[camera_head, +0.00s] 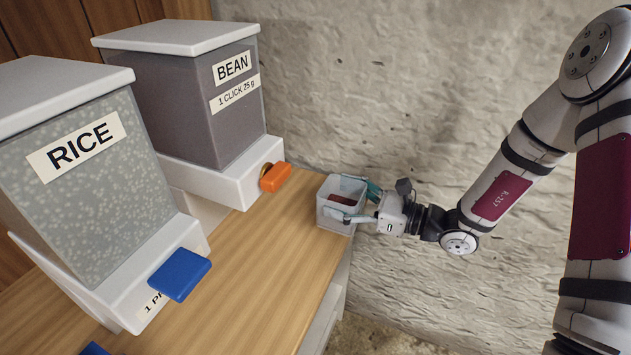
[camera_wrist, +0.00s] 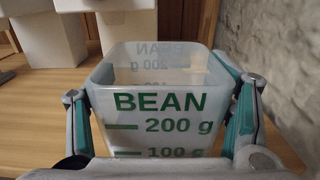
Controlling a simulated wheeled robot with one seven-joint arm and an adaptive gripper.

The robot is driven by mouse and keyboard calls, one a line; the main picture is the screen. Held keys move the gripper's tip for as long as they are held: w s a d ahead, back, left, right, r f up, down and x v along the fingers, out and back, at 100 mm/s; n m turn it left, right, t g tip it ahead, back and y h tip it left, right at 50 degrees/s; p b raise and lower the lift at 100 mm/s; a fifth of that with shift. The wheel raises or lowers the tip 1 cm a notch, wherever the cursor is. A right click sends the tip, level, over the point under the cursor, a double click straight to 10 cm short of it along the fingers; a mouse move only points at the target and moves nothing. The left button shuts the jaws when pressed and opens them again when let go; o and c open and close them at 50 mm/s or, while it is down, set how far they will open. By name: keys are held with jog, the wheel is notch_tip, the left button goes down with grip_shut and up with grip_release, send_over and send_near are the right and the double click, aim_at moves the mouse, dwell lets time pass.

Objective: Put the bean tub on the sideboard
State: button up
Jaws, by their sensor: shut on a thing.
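The bean tub (camera_head: 335,219) is a small translucent square tub with dark red contents, at the right end of the wooden sideboard (camera_head: 283,262). In the wrist view the tub (camera_wrist: 160,120) shows green BEAN lettering with 200 g and 100 g marks, and it is upright. My gripper (camera_head: 359,204) is shut on the tub, with a teal-padded finger on each side. In the head view I cannot tell whether the tub's base touches the wood.
The rice dispenser (camera_head: 80,185) with a blue lever (camera_head: 180,273) is nearer. A rough stone wall (camera_head: 400,90) is behind. The wood in front of the dispensers is clear.

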jog(key=shift+w+a+f+b, duration=0.35)
jog(key=shift+w+f, duration=0.4)
jog(key=shift+w, duration=1.2)
jog(key=shift+w+a+f+b, duration=0.1)
jog(key=shift+w+a+f, duration=0.5)
jog(key=shift+w, duration=1.3)
jog(key=shift+w+a+f+b, duration=0.25)
jog(key=shift+w+f, duration=0.7)
jog(key=shift+w, duration=1)
jog(key=shift+f, duration=0.15)
jog(key=o, duration=1.3)
jog(key=shift+d, duration=0.25)
jog(key=v, duration=1.1)
jog(key=shift+s+d, duration=0.2)
jog(key=shift+d, duration=0.05)
